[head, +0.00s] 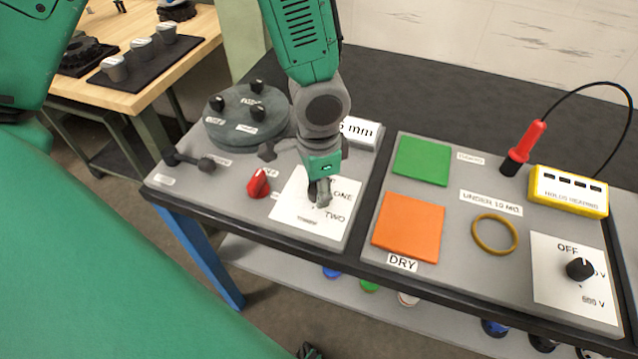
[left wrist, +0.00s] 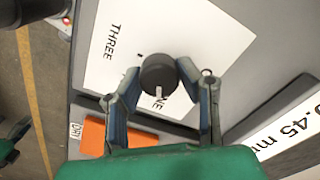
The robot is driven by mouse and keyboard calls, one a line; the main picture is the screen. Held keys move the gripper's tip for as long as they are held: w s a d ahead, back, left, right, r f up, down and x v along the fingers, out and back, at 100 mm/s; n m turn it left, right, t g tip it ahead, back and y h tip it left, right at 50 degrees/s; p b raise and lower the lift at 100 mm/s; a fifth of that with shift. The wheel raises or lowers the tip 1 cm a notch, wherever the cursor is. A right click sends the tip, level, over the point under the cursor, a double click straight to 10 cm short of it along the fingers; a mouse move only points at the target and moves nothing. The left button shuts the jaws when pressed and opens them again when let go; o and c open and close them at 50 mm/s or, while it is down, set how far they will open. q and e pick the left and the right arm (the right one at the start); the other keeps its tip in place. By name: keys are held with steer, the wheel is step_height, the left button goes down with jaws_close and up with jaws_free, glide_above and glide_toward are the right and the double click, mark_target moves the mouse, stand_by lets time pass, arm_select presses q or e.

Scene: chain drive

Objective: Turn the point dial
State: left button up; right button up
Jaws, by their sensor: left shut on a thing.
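The point dial is a round dark knob (left wrist: 158,75) with a white pointer mark, on a white plate (head: 290,207) lettered ONE, TWO and THREE. In the left wrist view the mark points toward the word ONE, which the knob partly covers. My left gripper (head: 319,196) comes down over the dial from above and hides most of it in the head view. In the left wrist view the left gripper (left wrist: 160,84) has a finger on each side of the knob, shut on it. My right gripper is not clearly in view.
A red knob (head: 259,183) and a grey round base with black knobs (head: 246,118) stand left of the plate. A green square (head: 422,160), an orange square (head: 408,228), a yellow ring (head: 494,234) and another dial (head: 580,268) lie on the panel to the right.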

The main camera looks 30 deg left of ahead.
arm_select(q)
steer(key=shift+r+m+p, duration=0.25)
steer(key=shift+m+p, duration=0.85)
steer(key=shift+m, duration=0.1)
steer(key=m+p, duration=0.2)
steer(key=shift+w+d+m, duration=0.1)
steer(key=shift+m, duration=0.3)
steer(key=m+p, duration=0.3)
steer(key=m, duration=0.2)
steer(key=shift+f, duration=0.15)
steer(key=shift+m, duration=0.3)
steer(key=o, duration=1.1)
steer(key=shift+o, duration=0.2)
steer(key=shift+d, duration=0.1)
